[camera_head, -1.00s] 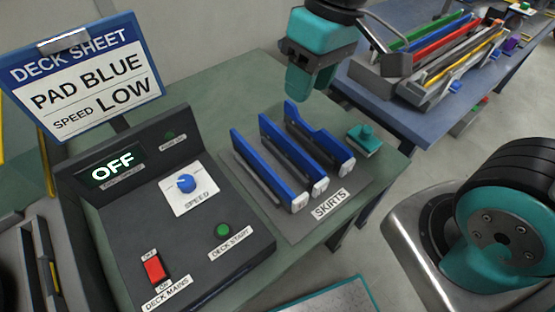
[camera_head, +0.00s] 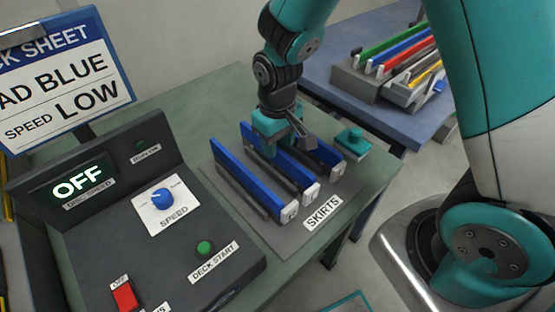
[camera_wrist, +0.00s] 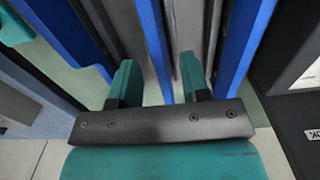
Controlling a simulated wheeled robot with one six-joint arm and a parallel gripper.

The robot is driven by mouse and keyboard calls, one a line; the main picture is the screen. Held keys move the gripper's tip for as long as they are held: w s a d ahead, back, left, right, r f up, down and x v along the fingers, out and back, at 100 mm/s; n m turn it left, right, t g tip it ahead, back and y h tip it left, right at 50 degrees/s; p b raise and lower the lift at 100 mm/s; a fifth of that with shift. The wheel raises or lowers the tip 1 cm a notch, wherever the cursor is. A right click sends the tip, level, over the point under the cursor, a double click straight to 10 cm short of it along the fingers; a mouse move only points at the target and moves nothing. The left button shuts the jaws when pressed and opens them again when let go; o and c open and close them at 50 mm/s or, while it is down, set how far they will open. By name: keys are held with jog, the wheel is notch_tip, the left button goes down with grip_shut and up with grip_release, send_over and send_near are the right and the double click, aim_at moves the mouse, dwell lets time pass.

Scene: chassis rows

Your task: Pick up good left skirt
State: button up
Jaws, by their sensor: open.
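Three blue skirts stand on edge side by side on the grey SKIRTS holder (camera_head: 282,238): a left one (camera_head: 245,175), a middle one (camera_head: 292,176) and a right one (camera_head: 326,153). Each has a pale end block at its near end. My gripper (camera_head: 275,145) is over the middle skirt and hides part of it and of the right one. In the wrist view my open gripper (camera_wrist: 160,80) has its fingers on either side of the middle skirt (camera_wrist: 155,45). I cannot tell whether they touch it. Another blue skirt (camera_wrist: 243,40) lies right of the fingers.
A black control panel (camera_head: 130,220) with an OFF display stands left of the skirts. A deck sheet sign (camera_head: 62,80) reads pad blue, speed low. A teal pad-like block (camera_head: 352,142) sits right of the holder. A blue table (camera_head: 345,95) with coloured strips is behind.

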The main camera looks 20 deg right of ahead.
aim_at(277, 163)
jog(key=shift+w+f+p, duration=0.15)
jog(key=shift+f+p, duration=0.15)
jog(key=shift+f, duration=2.45)
grip_shut()
